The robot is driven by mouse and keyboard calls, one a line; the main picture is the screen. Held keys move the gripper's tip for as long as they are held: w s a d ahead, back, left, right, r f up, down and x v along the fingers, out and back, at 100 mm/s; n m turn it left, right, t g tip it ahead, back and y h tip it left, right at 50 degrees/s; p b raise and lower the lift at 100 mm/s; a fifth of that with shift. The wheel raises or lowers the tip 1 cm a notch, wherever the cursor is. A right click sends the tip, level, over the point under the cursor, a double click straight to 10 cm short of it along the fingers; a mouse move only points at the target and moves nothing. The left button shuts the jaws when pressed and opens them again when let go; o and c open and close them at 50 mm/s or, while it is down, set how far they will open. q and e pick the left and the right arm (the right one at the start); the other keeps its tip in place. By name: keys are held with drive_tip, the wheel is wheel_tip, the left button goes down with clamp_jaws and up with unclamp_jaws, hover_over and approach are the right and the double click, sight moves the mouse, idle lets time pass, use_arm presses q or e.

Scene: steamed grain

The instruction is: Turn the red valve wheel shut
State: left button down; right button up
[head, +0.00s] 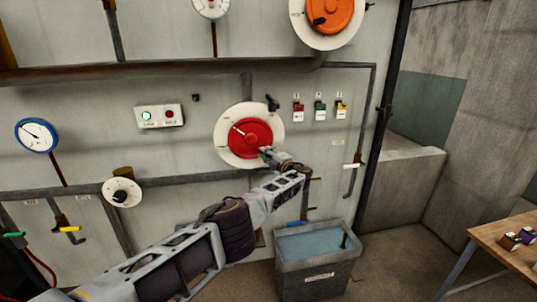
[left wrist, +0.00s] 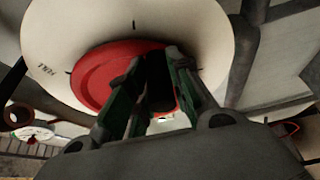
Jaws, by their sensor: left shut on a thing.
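The red valve wheel (head: 248,137) sits on a round white plate (head: 224,148) on the grey wall panel. A pale line on the wheel points to the upper left in the head view. In the left wrist view the red wheel (left wrist: 98,78) lies just beyond my fingers, with the white plate (left wrist: 205,28) behind it. My left gripper (head: 266,154) is at the wheel's lower right edge. Its green-edged fingers (left wrist: 157,90) are shut on a dark, upright handle (left wrist: 158,85) of the wheel. The fingers hide part of the handle. My right gripper is not in view.
An orange wheel (head: 328,14) is at the upper right. Three small switches (head: 320,110) are right of the red wheel. A button box (head: 159,116) and blue-rimmed gauge (head: 37,135) are on the left. A grey bin (head: 317,279) stands below; a wooden table (head: 510,252) is at right.

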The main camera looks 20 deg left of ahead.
use_arm(q)
drive_tip(key=shift+s+a+f+m, duration=0.1)
drive_tip(key=shift+s+f+m, duration=0.05)
drive_tip(key=shift+f+m, duration=0.25)
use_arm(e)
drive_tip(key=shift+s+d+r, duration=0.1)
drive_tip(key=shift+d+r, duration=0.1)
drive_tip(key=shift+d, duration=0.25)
use_arm(q)
drive_tip(key=shift+f, duration=0.1)
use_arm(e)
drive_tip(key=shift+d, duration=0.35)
use_arm(q)
drive_tip(key=c, duration=1.3)
unclamp_jaws()
drive_tip(key=shift+r, duration=0.2)
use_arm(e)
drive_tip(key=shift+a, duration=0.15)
use_arm(q)
drive_tip(key=shift+r, duration=0.1)
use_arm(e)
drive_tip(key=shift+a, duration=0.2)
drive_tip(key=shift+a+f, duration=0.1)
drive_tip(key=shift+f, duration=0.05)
